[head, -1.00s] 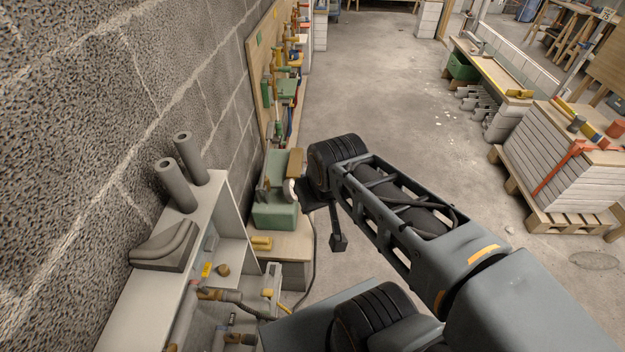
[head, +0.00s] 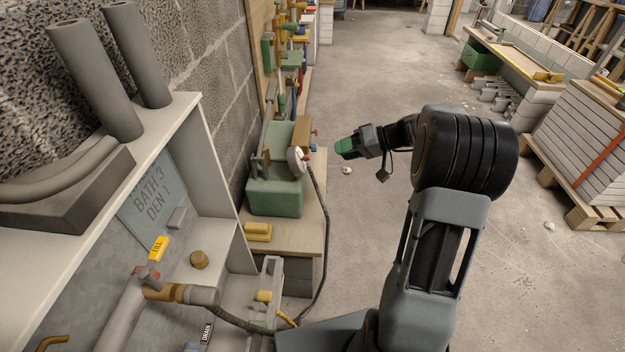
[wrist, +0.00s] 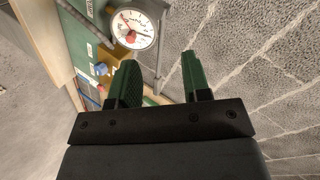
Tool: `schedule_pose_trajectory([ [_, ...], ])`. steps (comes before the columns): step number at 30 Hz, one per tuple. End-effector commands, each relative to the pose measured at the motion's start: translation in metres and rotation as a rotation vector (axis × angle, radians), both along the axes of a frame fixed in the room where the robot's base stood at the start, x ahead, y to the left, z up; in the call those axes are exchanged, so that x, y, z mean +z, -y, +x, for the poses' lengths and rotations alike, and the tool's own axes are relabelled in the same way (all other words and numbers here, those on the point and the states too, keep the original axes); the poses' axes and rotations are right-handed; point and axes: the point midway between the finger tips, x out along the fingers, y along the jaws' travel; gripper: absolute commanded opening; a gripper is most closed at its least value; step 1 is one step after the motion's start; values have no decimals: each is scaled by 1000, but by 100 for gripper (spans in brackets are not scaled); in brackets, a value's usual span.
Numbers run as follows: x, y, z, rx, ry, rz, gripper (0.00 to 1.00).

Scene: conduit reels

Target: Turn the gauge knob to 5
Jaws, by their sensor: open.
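The gauge (head: 296,160) has a round white dial with a dark rim and faces right, beside the green block on the bench. In the wrist view the gauge (wrist: 141,24) is at the top, ahead of my fingers and left of the gap between them. A small red knob (wrist: 130,37) shows on its face. The dial marks are too small to read, so its setting is unclear. My gripper (head: 344,148) has green fingertips and is to the right of the gauge, apart from it. In the wrist view my gripper (wrist: 160,74) is open and empty.
A dark hose (head: 325,230) runs from the gauge down past the bench edge. The green block (head: 275,198) sits on the wooden bench (head: 290,236), with a yellow block (head: 258,231) in front. A panel with pipes (head: 160,255) stands at near left. Open floor lies to the right.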

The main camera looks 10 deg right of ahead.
Motion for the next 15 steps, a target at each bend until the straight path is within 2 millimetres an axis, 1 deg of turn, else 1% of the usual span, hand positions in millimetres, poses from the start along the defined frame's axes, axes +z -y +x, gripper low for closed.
schedule_pose_trajectory([
  [1, -27, 12, 9, -15, 38, 36, 44],
  [4, -45, 28, 21, -35, 112, 88, 44],
  [8, -57, 41, 30, -54, 175, 124, 44],
  [11, -62, 41, 35, -59, 198, 137, 44],
  [15, -67, 26, 44, -60, 206, 141, 44],
])
